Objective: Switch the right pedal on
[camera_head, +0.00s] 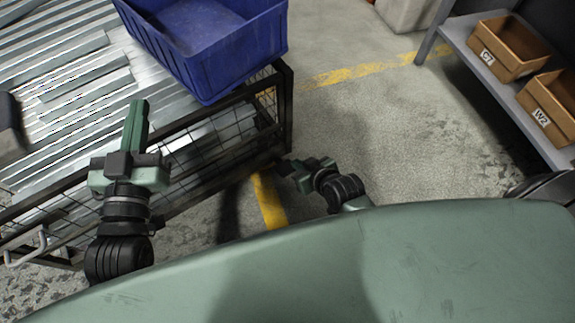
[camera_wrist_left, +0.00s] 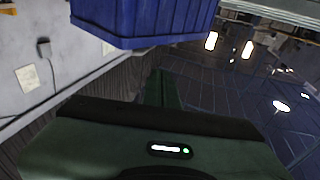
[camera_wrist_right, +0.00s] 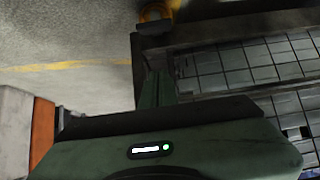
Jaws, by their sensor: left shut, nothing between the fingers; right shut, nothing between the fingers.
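No pedal can be made out for sure. In the right wrist view a yellow-orange rounded part (camera_wrist_right: 157,13) shows by the corner of the dark cart frame; I cannot tell whether it is a caster or a pedal. My left gripper (camera_head: 138,106) is shut and empty, above the metal sheets on the cart and below the blue bin; its fingers also show in the left wrist view (camera_wrist_left: 161,78). My right gripper (camera_head: 284,166) is shut and empty, low beside the cart's right corner; its fingers also show in the right wrist view (camera_wrist_right: 155,80).
A blue bin (camera_head: 205,50) stands on the mesh-sided cart (camera_head: 291,110), next to corrugated metal sheets (camera_head: 60,85). Shelves (camera_head: 490,80) with brown boxes (camera_head: 508,47) stand at right. The concrete floor (camera_head: 400,130) between is clear, with yellow lines.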

